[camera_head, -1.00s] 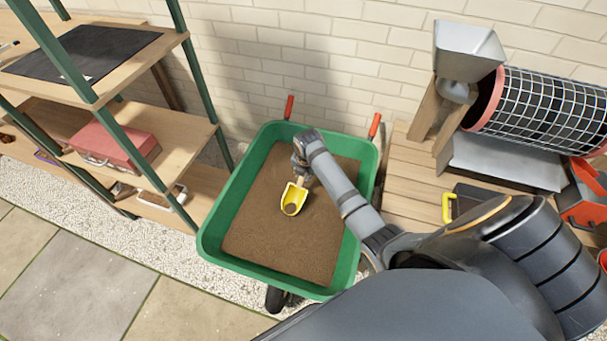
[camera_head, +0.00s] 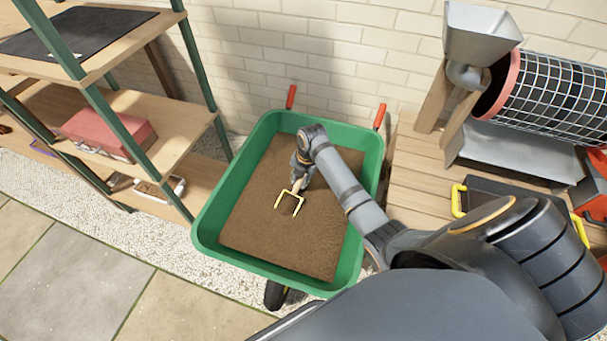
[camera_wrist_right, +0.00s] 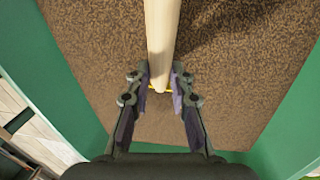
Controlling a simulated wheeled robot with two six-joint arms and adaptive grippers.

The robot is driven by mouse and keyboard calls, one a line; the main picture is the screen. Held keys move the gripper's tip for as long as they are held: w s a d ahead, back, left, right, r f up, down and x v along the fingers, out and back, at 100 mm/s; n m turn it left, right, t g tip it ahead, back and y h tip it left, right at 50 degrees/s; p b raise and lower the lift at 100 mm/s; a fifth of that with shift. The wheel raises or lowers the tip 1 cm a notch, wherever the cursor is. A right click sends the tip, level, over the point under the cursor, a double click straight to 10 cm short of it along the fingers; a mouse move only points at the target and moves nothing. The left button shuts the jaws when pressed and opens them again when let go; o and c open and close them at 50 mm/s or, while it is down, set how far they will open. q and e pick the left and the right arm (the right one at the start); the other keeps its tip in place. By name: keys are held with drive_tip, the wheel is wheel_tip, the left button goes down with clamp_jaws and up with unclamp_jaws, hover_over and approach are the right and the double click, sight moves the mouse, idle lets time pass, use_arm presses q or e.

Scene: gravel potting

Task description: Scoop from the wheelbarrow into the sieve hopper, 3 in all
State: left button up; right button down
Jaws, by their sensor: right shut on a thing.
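The green wheelbarrow (camera_head: 218,200) stands in the middle of the head view, filled with brown, grainy material (camera_head: 265,235). My right gripper (camera_head: 301,171) is over it, shut on the wooden handle of the yellow scoop (camera_head: 290,192). Only the scoop's yellow rim shows; its bowl is sunk in the material. In the right wrist view, the gripper fingers (camera_wrist_right: 161,82) close around the pale handle (camera_wrist_right: 160,30), and the bowl is mostly hidden. The grey sieve hopper (camera_head: 482,38) sits at the upper right, above the mesh drum. My left gripper is not in view.
The mesh drum (camera_head: 560,100) stands on a wooden bench (camera_head: 415,165) right of the wheelbarrow, with a dark yellow-handled crate (camera_head: 497,196) near it. A shelf rack (camera_head: 180,120) stands at the left. A brick wall (camera_head: 330,60) closes the back. My right arm covers the wheelbarrow's right side.

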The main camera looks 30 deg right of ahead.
drive_tip(key=shift+w+d+r+y+p, duration=0.1)
drive_tip(key=shift+d+r+y+p, duration=0.1)
drive_tip(key=shift+r+y+p, duration=0.3)
drive_tip(key=shift+w+d+r+g, duration=0.15)
drive_tip(key=shift+d+g, duration=0.1)
drive_tip(key=shift+g, duration=0.15)
drive_tip(key=shift+w+d+r+g+y, duration=0.15)
drive_tip(key=shift+d+g+y, duration=0.15)
drive_tip(key=shift+y, duration=0.5)
drive_tip(key=shift+g+y, duration=0.4)
drive_tip(key=shift+y, duration=0.3)
drive_tip(key=r+p, duration=0.1)
drive_tip(key=r, duration=0.1)
drive_tip(key=d+r+p, duration=0.1)
drive_tip(key=r, duration=0.2)
drive_tip(key=w+r+p, duration=0.1)
drive_tip(key=r+p, duration=0.1)
drive_tip(key=r, duration=0.1)
drive_tip(key=shift+d, duration=0.2)
use_arm(q)
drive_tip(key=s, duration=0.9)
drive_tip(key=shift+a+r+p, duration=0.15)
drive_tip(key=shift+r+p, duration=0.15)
drive_tip(key=shift+p, duration=0.15)
use_arm(e)
drive_tip(key=shift+a+v, duration=0.25)
drive_tip(key=shift+v, duration=0.95)
